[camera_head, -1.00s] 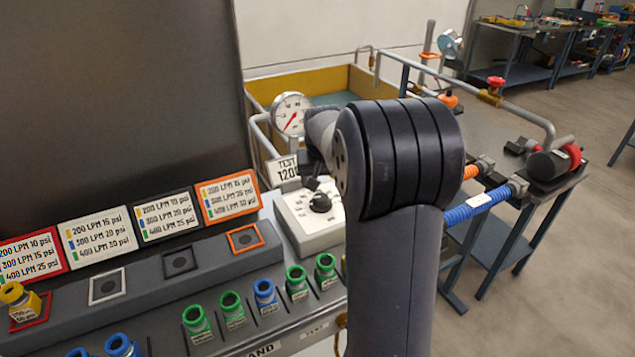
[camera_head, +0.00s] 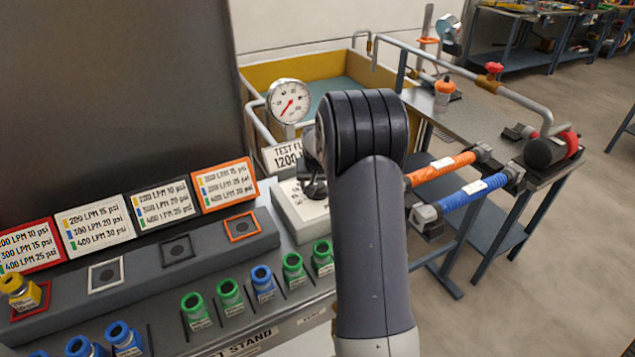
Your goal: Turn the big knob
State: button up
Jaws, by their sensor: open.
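The big knob (camera_head: 316,191) is black and sits on a white dial box (camera_head: 292,212) on the test stand, below the pressure gauge. My arm covers the right part of this box. My gripper (camera_head: 311,181) is small and dark in this view, at the left edge of my arm. It points down directly over the knob and overlaps it in the picture. It is open, with nothing held in it. I cannot tell whether the fingers touch the knob or stand around it.
A round gauge (camera_head: 289,101) and a "TEST FL... 1200" sign (camera_head: 282,156) stand close behind the knob. Green and blue fittings (camera_head: 263,283) line the front. Orange (camera_head: 440,168) and blue (camera_head: 474,193) hoses lie right of my arm.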

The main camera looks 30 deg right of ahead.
jog(key=shift+c, duration=0.2)
jog(key=c, duration=0.9)
jog(key=shift+m, duration=0.3)
jog(key=m+b, duration=0.1)
jog(key=m+h+b, duration=0.1)
jog(key=m+b, duration=0.1)
jog(key=shift+w+a+f+g, duration=0.15)
jog(key=shift+f+g, duration=0.05)
jog(key=shift+g, duration=0.1)
jog(key=m+g+b, duration=0.1)
jog(key=m, duration=0.2)
jog(key=m+g+h+b, duration=0.1)
jog(key=m, duration=0.2)
jog(key=shift+w+a+r+h, duration=0.1)
jog(key=shift+w+r+h, duration=0.1)
jog(key=shift+h, duration=0.1)
jog(key=o, duration=0.9)
jog(key=shift+s, duration=0.1)
